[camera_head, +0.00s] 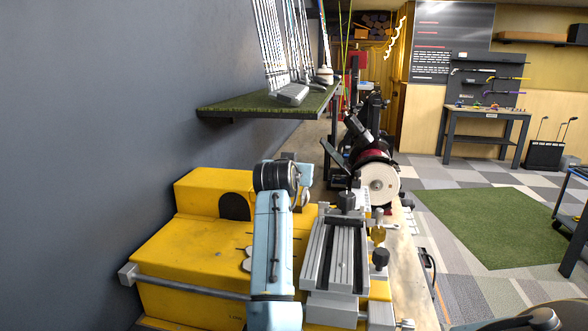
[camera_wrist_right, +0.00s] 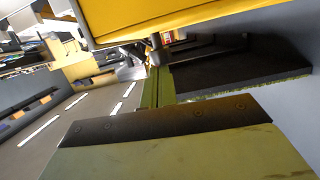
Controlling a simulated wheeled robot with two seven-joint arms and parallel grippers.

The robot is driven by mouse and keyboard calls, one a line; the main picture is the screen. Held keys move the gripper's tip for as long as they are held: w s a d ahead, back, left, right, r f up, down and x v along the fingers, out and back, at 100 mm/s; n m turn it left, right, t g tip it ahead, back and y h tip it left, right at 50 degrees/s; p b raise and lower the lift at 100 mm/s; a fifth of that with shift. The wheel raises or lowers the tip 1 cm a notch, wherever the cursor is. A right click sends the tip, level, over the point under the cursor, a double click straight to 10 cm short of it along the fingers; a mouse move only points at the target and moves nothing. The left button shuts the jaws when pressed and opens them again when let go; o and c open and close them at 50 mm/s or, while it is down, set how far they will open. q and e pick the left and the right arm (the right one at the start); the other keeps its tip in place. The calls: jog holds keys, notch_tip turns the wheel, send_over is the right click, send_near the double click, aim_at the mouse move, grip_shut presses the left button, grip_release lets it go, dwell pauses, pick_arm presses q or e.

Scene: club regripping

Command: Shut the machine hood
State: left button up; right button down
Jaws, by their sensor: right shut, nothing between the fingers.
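The yellow machine (camera_head: 195,250) fills the lower left of the head view, against the grey wall. A grey bar (camera_head: 195,288) runs along its near side, and a higher yellow block (camera_head: 212,187) stands at its back. I cannot tell which part is the hood or how far open it stands. My light-blue arm crosses in front of the machine and hides part of it; its gripper is hidden there. In the right wrist view my right gripper (camera_wrist_right: 156,72) is shut and empty, close below a yellow panel (camera_wrist_right: 185,15); contact is unclear. My left gripper is out of view.
A turf-topped shelf (camera_head: 265,109) with golf clubs hangs on the wall above the machine's back. A grey clamp rail (camera_head: 335,255) lies right of my arm. A grinding wheel (camera_head: 381,184) stands farther back on the bench. Open floor with a green mat (camera_head: 490,225) lies right.

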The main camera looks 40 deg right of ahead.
jog(key=shift+r+p, duration=0.5)
jog(key=shift+p, duration=0.05)
notch_tip(320, 180, up, 3)
jog(key=p, duration=0.3)
jog(key=shift+r, duration=0.15)
jog(key=b+v, duration=0.1)
jog(key=v, duration=0.9)
